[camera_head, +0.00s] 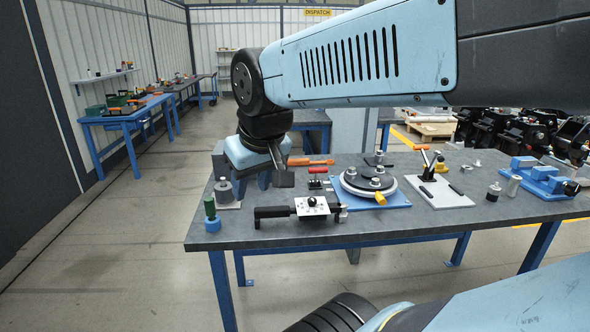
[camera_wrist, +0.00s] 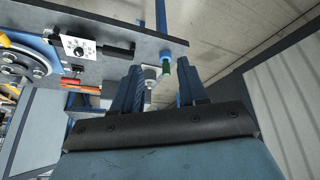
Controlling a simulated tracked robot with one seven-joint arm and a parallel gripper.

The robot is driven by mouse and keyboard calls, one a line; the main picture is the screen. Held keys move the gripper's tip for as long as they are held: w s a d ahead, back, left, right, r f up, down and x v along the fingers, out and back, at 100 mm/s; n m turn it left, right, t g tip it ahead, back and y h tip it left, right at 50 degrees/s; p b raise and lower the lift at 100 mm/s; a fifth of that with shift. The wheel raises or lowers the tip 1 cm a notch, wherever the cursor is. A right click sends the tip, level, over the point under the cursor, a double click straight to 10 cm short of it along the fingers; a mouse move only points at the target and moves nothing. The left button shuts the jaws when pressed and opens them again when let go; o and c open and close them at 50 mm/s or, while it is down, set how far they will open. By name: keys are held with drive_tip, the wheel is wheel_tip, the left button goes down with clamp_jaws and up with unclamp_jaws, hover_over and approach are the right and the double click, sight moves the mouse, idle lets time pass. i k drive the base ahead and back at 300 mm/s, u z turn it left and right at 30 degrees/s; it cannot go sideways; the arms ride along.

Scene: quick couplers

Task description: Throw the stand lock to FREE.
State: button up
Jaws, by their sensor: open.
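I see no readable FREE mark, so I cannot say for certain which part is the stand lock. A white plate with a black knob (camera_head: 312,205) sits between black bars near the bench's front edge; it also shows in the wrist view (camera_wrist: 78,47). Behind it stands a small red-handled lever (camera_head: 317,171). To its right is a round black turntable (camera_head: 368,181) with a yellow tab (camera_head: 380,198). My gripper (camera_head: 284,179) is open and empty, above the bench's left part, behind the white plate. Its two fingers show apart in the wrist view (camera_wrist: 160,88).
A green cylinder on a blue base (camera_head: 211,214) and a grey weight (camera_head: 225,190) stand at the left. An orange tool (camera_head: 310,162) lies behind. The front-right bench is clear.

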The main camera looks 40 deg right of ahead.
sight(320, 170)
drive_tip(key=z, duration=0.8)
drive_tip(key=k, duration=0.45)
drive_tip(key=z, duration=0.3)
drive_tip(key=i, duration=0.5)
drive_tip(key=u, duration=0.1)
